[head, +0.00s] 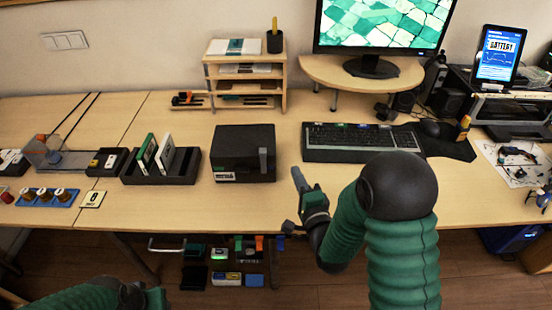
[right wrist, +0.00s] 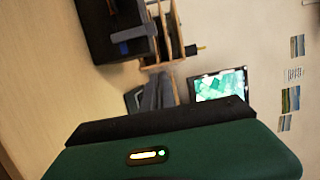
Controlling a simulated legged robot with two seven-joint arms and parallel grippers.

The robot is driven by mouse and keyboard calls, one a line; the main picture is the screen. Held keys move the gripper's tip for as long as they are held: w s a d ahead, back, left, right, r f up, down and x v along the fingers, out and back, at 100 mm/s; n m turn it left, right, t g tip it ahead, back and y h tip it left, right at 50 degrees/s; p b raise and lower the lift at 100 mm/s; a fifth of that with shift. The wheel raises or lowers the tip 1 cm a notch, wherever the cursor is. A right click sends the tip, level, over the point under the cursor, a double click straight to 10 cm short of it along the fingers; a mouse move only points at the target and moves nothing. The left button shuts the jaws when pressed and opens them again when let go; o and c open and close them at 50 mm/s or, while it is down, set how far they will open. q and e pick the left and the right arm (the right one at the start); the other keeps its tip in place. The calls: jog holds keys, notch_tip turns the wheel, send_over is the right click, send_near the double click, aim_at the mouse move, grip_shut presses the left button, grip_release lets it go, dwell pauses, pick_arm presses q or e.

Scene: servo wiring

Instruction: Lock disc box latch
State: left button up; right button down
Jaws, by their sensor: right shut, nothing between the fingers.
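The disc box (head: 240,140) is a black box with a pale label on its front, standing on the desk left of the keyboard. Its grey latch (head: 263,161) is a small upright bar at the box's right front. In the right wrist view the dark box (right wrist: 98,38) and the grey latch (right wrist: 133,33) show at the top, turned sideways. My right gripper (head: 298,179) is shut and empty, to the right of and nearer than the latch, apart from it. My left arm shows only at the bottom left; its gripper is out of view.
A black rack with upright cases (head: 160,168) stands left of the box. A wooden shelf (head: 245,75) is behind it. The keyboard (head: 362,143) lies to the right. The desk in front of the box is clear.

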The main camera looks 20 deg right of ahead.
aim_at(263, 156)
jog(key=w+a, duration=0.4)
jog(key=w, duration=0.4)
jog(key=shift+w, duration=0.2)
jog(key=shift+a, duration=0.15)
jog(key=shift+w+a+b, duration=0.2)
jog(key=shift+a+b, duration=0.05)
jog(key=shift+a, duration=0.45)
jog(key=shift+w+a+b, duration=0.15)
jog(key=shift+a+b, duration=0.1)
jog(key=shift+a, duration=0.4)
